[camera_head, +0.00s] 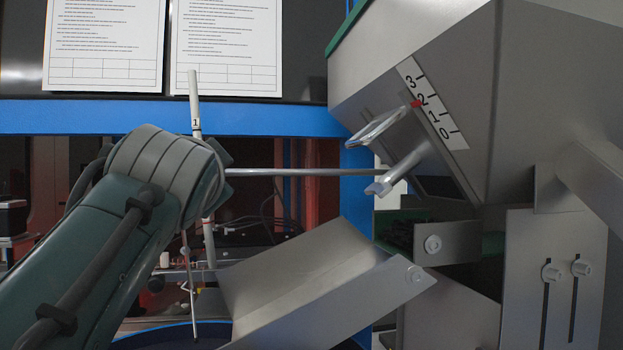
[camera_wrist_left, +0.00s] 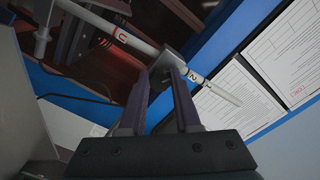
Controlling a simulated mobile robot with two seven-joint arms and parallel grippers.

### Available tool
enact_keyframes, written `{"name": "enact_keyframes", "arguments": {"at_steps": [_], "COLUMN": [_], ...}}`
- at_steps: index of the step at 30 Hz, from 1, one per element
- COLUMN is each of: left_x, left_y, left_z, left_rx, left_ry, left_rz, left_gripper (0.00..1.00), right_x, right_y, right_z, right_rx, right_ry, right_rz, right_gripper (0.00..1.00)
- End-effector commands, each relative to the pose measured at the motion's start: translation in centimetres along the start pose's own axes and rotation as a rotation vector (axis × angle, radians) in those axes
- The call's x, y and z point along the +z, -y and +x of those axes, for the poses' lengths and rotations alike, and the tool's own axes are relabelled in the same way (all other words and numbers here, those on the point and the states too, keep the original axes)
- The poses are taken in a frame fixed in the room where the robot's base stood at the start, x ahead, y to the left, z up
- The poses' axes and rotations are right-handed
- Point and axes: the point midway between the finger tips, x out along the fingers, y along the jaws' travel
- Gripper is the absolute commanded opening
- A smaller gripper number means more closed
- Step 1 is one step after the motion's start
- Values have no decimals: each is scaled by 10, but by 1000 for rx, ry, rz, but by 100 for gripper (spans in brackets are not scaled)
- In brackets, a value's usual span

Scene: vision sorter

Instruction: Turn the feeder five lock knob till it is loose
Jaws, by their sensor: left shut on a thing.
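In the left wrist view my left gripper (camera_wrist_left: 171,80) has its two dark fingers shut at a small grey piece (camera_wrist_left: 166,60) on a white rod. I take this piece as the lock knob; its far side and any number for the feeder are not readable. The white rod (camera_wrist_left: 206,80) runs through or behind it, with a black mark near it and a red mark further up left. In the head view the white rod (camera_head: 195,98) stands nearly upright, marked 1, behind my left wrist. That wrist hides the gripper and knob. My right gripper is in neither view.
A thin horizontal grey bar (camera_head: 310,172) runs right from my wrist towards a grey hopper (camera_head: 430,45) with a 0 to 3 scale (camera_head: 440,120) and red pointer. A sloping metal chute (camera_head: 300,262) lies below. A blue beam (camera_head: 270,120) and printed sheets (camera_head: 228,40) are behind.

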Motion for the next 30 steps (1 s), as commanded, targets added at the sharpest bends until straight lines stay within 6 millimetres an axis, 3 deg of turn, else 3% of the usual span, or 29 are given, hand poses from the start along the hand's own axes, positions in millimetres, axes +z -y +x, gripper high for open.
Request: {"name": "enact_keyframes", "arguments": {"at_steps": [13,14,21,30], "left_x": [2,2,1,1], "left_y": [-2,-2,-1,0], "left_z": [0,0,0,0], "left_rx": [4,4,2,1], "left_ry": [6,6,4,2], "left_rz": [-8,-8,-7,-7], "left_gripper": [0,34,61,62], "right_x": [0,0,0,0], "right_y": [0,0,0,0], "right_z": [1,1,1,0], "right_rx": [0,0,0,0], "right_ry": [0,0,0,0], "right_rz": [0,0,0,0], "right_gripper": [0,0,0,0]}}
